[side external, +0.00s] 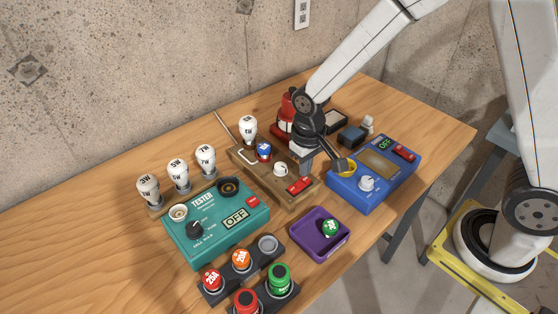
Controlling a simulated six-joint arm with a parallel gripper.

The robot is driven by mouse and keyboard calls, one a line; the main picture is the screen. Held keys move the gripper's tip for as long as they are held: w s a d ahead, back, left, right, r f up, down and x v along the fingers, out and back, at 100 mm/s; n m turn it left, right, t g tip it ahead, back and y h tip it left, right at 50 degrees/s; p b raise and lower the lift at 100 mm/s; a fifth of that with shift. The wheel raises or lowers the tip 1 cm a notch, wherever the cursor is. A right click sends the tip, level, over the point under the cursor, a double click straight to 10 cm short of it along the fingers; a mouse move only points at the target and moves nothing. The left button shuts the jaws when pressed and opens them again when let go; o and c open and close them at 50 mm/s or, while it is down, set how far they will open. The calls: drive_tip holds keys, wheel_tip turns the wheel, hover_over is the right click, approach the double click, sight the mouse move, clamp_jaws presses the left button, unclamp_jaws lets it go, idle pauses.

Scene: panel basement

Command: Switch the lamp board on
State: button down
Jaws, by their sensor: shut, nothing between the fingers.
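The lamp board (243,158) is a brown wooden board in the middle of the table. It carries a white bulb (249,126), a blue fuse (264,150), a white knob (281,169) and a red switch (299,186) at its near right end. The bulb shows no clear glow. The switch's position is too small to read.
A blue box (373,190) with a green OFF display stands right, close to my gripper. A teal tester (215,245) reading OFF stands left. A purple tray (303,248) holds a green fuse (330,227). Several bulbs and coloured fuses stand left and in front. The table's left side is clear.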

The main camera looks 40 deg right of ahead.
sight(305, 179)
drive_tip(key=shift+f, duration=1.15)
idle(1.0)
drive_tip(key=shift+r, duration=3.55)
drive_tip(key=s+d+t, duration=0.2)
drive_tip(key=s+d, duration=0.6)
drive_tip(key=s, duration=0.1)
drive_tip(key=shift+t, duration=0.3)
drive_tip(key=shift+r, duration=0.1)
